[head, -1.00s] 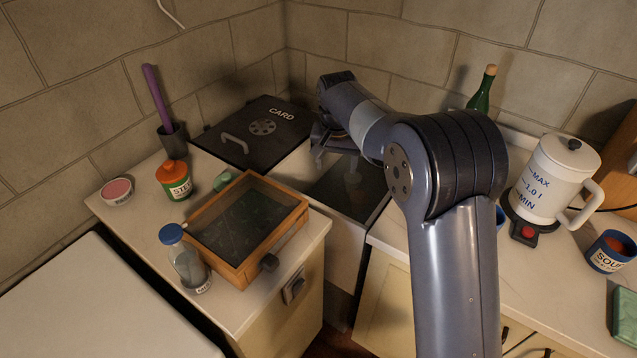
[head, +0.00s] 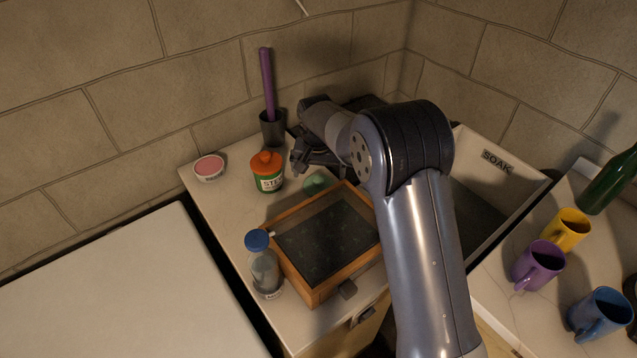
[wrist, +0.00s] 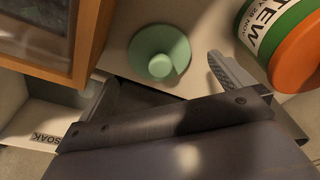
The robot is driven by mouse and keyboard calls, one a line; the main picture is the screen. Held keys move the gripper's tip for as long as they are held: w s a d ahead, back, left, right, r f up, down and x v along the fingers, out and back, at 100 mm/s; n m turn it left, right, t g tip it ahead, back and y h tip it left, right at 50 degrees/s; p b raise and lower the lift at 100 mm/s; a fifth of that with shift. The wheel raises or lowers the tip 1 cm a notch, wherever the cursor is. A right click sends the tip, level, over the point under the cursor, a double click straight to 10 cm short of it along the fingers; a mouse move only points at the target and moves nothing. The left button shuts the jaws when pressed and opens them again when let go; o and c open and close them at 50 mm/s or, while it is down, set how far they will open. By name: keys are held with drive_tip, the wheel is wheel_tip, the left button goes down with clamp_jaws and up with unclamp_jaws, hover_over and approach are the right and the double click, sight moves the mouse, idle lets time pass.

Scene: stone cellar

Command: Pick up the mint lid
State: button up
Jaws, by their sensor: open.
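The mint lid (head: 315,184) lies on the pale left counter, between the orange-capped jar and the wooden box. In the wrist view the round mint lid (wrist: 176,43) shows whole, with its small knob (wrist: 159,66) up and a shadow across part of it. My gripper (head: 303,161) is just behind and above the lid in the head view. In the wrist view my gripper (wrist: 160,90) is open and empty, its two fingers spread wide. The lid sits beyond the fingertips, roughly centred between them, and is not held.
The STEW jar (head: 268,172) stands close beside the lid; it also shows near the right finger (wrist: 275,40). The glass-topped wooden box (head: 310,287) is close on the other side. A blue-capped bottle (head: 264,268), pink-topped dish (head: 209,168) and dark cup (head: 272,128) stand farther off.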

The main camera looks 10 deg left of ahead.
sight(319, 178)
drive_tip(key=shift+w+f, duration=0.15)
drive_tip(key=shift+f, duration=0.7)
drive_tip(key=shift+w+f, duration=0.15)
drive_tip(key=shift+f, duration=0.65)
drive_tip(key=c, duration=1)
